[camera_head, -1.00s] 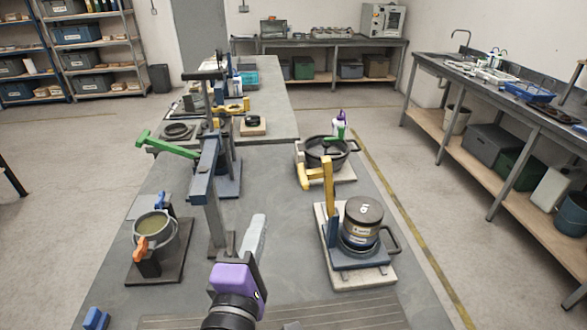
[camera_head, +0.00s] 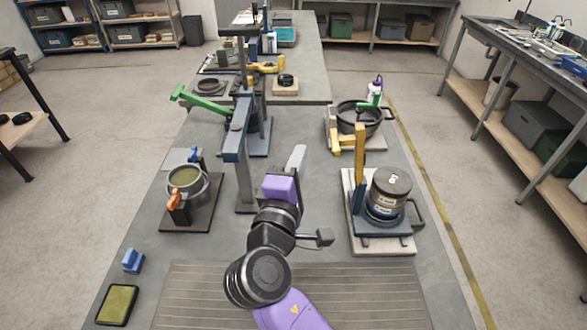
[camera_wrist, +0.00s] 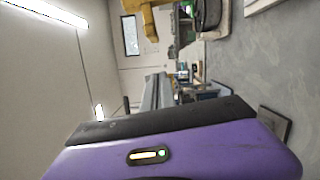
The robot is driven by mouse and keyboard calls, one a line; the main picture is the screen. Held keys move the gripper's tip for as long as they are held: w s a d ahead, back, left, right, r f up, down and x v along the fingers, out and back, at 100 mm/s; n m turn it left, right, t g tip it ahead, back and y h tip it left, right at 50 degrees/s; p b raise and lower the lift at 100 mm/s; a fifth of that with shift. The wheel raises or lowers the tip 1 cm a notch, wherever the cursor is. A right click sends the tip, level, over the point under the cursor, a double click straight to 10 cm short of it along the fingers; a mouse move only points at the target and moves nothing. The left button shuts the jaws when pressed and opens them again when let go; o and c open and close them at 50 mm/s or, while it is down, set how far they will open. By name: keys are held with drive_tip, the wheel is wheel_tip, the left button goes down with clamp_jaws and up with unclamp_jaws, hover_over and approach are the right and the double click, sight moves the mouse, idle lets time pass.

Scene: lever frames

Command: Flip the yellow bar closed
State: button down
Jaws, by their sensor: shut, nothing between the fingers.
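The yellow bar (camera_head: 359,153) stands upright on the left side of a fixture with a pale base plate (camera_head: 371,242), on the right of the bench. A dark lidded can (camera_head: 388,193) sits beside it on that fixture. My gripper (camera_head: 298,152) is shut and empty, left of the bar and apart from it, pointing away over the bench. In the wrist view my purple gripper body (camera_wrist: 190,148) fills the bottom. A yellow part (camera_wrist: 143,14) shows at its top edge; I cannot tell which one it is.
A blue-grey post (camera_head: 243,150) stands left of my gripper. Behind the bar is a black pot (camera_head: 360,118) with another yellow lever (camera_head: 343,145). A pot with an orange handle (camera_head: 175,200) and a green lever (camera_head: 200,104) are at left. Bench between gripper and bar is clear.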

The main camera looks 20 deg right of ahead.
drive_tip(key=shift+w+d+r+p, duration=0.15)
drive_tip(key=shift+d+p, duration=0.3)
drive_tip(key=shift+d, duration=0.8)
drive_tip(key=shift+w+d+r+p, duration=0.15)
drive_tip(key=shift+d+p, duration=0.3)
drive_tip(key=shift+d, duration=0.75)
drive_tip(key=shift+r, duration=0.1)
